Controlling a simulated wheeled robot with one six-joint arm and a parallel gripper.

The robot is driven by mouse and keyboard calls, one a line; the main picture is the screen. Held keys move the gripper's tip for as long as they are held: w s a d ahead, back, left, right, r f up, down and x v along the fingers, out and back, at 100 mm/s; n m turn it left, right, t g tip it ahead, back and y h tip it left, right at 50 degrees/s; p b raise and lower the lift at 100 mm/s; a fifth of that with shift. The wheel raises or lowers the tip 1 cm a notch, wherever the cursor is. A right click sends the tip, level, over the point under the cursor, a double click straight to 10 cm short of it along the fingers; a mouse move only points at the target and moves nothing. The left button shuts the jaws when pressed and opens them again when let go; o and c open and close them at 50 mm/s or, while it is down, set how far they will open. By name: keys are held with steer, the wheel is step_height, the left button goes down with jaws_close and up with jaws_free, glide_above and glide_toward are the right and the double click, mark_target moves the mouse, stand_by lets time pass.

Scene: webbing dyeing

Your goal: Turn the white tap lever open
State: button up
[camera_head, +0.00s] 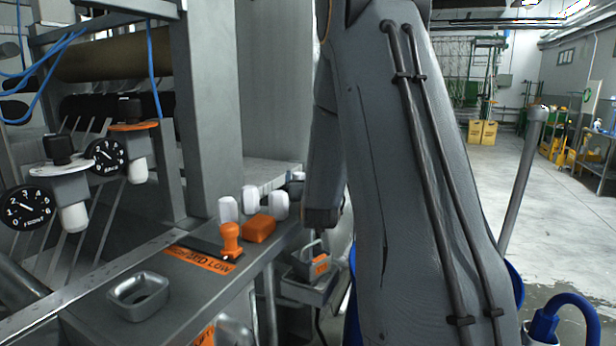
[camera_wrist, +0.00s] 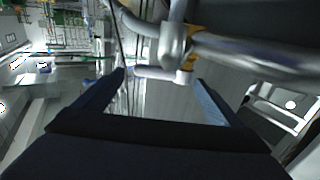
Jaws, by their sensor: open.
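In the wrist view, a short white tap lever (camera_wrist: 155,73) sticks out below a grey metal pipe fitting (camera_wrist: 173,45). It lies crosswise in the picture, between the two fingertips or just beyond them; I cannot tell whether it touches either one. My gripper (camera_wrist: 161,79) is open, with one dark finger on each side of the lever. Nothing is held. In the head view, my arm blocks the middle, and neither my gripper nor the lever shows.
A metal pipe (camera_wrist: 255,58) with an orange-yellow band runs right from the fitting. In the head view, a machine panel with dial gauges (camera_head: 107,154), an orange knob (camera_head: 231,240) and white knobs stands left. Open concrete floor (camera_head: 565,215) lies right, near a blue hose (camera_head: 575,305).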

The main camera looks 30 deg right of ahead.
steer(key=shift+s+a, duration=0.15)
steer(key=shift+s, duration=0.1)
steer(key=shift+c, duration=0.2)
